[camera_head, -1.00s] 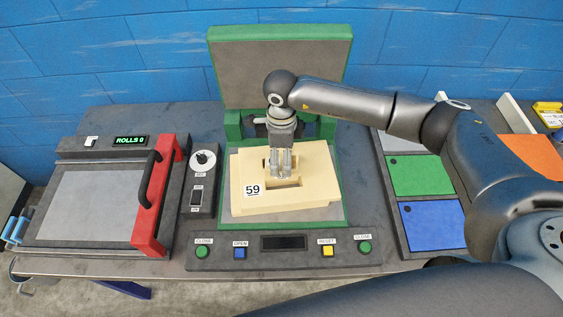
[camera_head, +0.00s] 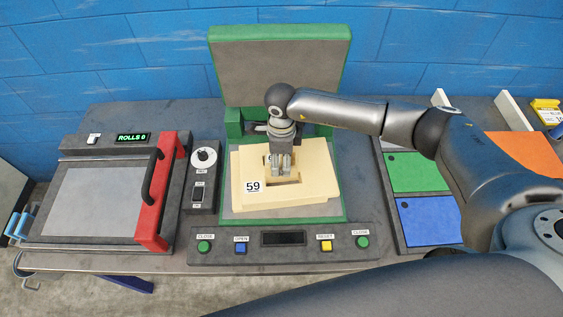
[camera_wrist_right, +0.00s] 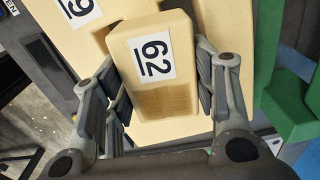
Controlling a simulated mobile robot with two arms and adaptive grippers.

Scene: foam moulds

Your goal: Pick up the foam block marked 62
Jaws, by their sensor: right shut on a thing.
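The cream foam block marked 62 (camera_wrist_right: 155,65) shows in the right wrist view, between the two fingers of my right gripper (camera_wrist_right: 160,92). The fingers are shut on its sides. In the head view my right gripper (camera_head: 280,166) points down into the recess of the cream foam mould marked 59 (camera_head: 300,196) and mostly hides the block. I cannot tell whether the block is clear of the recess floor. The mould lies on the grey plate of the open green-edged press (camera_head: 234,213). My left gripper is not in view.
The press lid (camera_head: 281,66) stands upright behind the mould. A control panel with buttons (camera_head: 283,240) runs along the front. A roller machine with a red handle bar (camera_head: 160,200) stands left. Green (camera_head: 418,173) and blue (camera_head: 430,221) panels lie right.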

